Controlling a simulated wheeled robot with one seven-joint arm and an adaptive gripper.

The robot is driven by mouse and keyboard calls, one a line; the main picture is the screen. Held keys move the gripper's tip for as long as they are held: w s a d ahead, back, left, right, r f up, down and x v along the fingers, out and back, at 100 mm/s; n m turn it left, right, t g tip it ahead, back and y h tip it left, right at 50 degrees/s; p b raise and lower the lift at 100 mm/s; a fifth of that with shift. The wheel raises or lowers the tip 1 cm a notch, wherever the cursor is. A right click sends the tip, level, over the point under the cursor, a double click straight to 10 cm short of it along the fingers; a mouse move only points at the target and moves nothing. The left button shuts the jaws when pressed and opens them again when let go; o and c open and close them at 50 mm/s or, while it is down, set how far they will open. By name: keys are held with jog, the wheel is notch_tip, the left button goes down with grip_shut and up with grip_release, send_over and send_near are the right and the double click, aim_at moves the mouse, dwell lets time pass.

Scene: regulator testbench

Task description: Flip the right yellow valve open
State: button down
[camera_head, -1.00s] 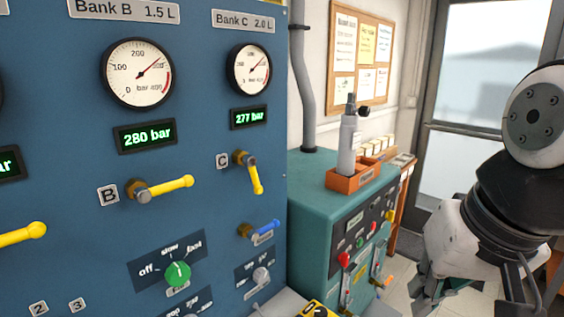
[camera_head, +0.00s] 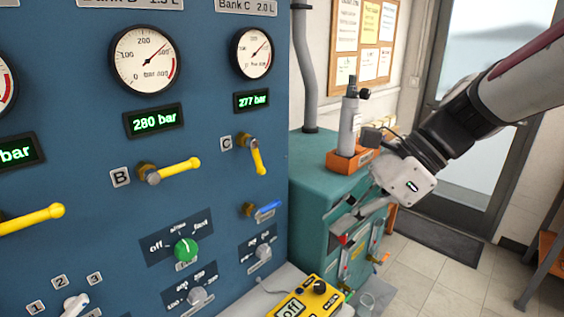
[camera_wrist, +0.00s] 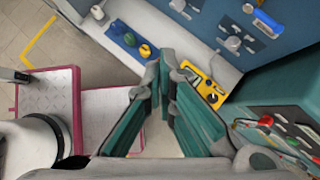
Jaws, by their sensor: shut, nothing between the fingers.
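The right yellow valve (camera_head: 257,157) is the lever beside the letter C on the blue panel (camera_head: 215,170). Its handle points down and slightly right from a brass body, while the valve beside B (camera_head: 172,170) has its handle pointing right. My gripper (camera_head: 338,218) is right of the panel, in front of the teal cabinet, clear of the valve and below it in the picture. In the wrist view its fingers (camera_wrist: 165,72) are together and empty. The right yellow valve is not visible in the wrist view, where a blue lever (camera_wrist: 266,24) shows at the top right.
The teal cabinet (camera_head: 310,180) carries an orange tray (camera_head: 350,160) with a grey cylinder, close behind my gripper. A yellow box (camera_head: 308,300) marked "off" lies on the ledge below the panel. The space directly in front of valve C looks clear.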

jog(key=w+r+m+y, duration=0.2)
jog(key=w+m+y, duration=0.3)
jog(key=w+m, duration=0.4)
jog(key=m+t+y+p, duration=0.2)
jog(key=m+t+y, duration=0.1)
jog(key=m, duration=0.5)
send_near(257, 159)
jog(key=w+a+f+p, duration=0.2)
jog(key=a+f, duration=0.1)
jog(key=a, duration=0.2)
jog(key=shift+w+a, duration=0.3)
jog(key=shift+a, duration=0.05)
jog(key=shift+s+a+f+m+y, duration=0.3)
jog(key=shift+m+y, duration=0.15)
jog(key=shift+m, duration=0.15)
jog(key=shift+s+a+f+m+y, duration=0.15)
jog(key=shift+s+a+m+y, duration=0.15)
jog(key=shift+m+y, duration=0.25)
jog(key=shift+d, duration=0.1)
